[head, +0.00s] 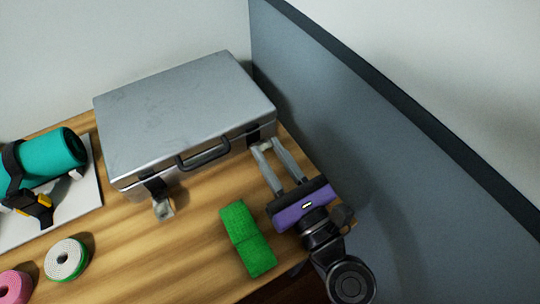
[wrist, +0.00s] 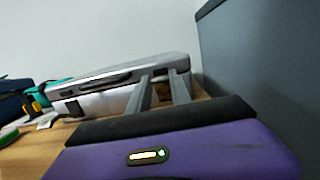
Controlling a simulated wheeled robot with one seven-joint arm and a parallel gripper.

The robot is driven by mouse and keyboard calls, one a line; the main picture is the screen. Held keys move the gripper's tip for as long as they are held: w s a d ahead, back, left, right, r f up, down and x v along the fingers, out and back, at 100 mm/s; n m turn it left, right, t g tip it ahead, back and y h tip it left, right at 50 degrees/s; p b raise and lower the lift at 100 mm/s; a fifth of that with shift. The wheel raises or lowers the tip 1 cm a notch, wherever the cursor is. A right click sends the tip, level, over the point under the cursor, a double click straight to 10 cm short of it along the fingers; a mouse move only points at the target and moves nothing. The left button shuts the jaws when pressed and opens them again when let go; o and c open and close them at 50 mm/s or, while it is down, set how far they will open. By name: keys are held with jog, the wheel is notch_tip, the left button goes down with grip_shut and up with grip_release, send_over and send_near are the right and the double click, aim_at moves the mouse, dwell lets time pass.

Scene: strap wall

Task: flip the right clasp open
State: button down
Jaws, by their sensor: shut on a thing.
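A silver metal case (head: 185,105) lies closed on the wooden table, with a black handle (head: 203,157) on its front. Its right clasp (head: 266,144) is at the right end of the front, mostly hidden between my fingertips. My gripper (head: 267,147) reaches it from the front right and is shut on it. In the wrist view, the fingertips (wrist: 162,76) meet the right end of the case front (wrist: 110,101). The left clasp (head: 163,207) hangs out and down from its black mount. How far the right clasp is turned cannot be told.
A blue-grey partition (head: 340,120) stands close on the right of the case and my gripper. A green block (head: 247,240) lies left of my gripper. A teal roll (head: 50,152) with black straps lies at the left, with white-green (head: 66,259) and pink (head: 13,287) rolls in front.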

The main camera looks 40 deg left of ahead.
dwell(0.4)
jog(key=c, duration=1.2)
grip_release()
jog(key=shift+o, duration=0.2)
notch_tip(320, 180, up, 20)
jog(key=p, duration=0.7)
jog(key=shift+p, duration=0.35)
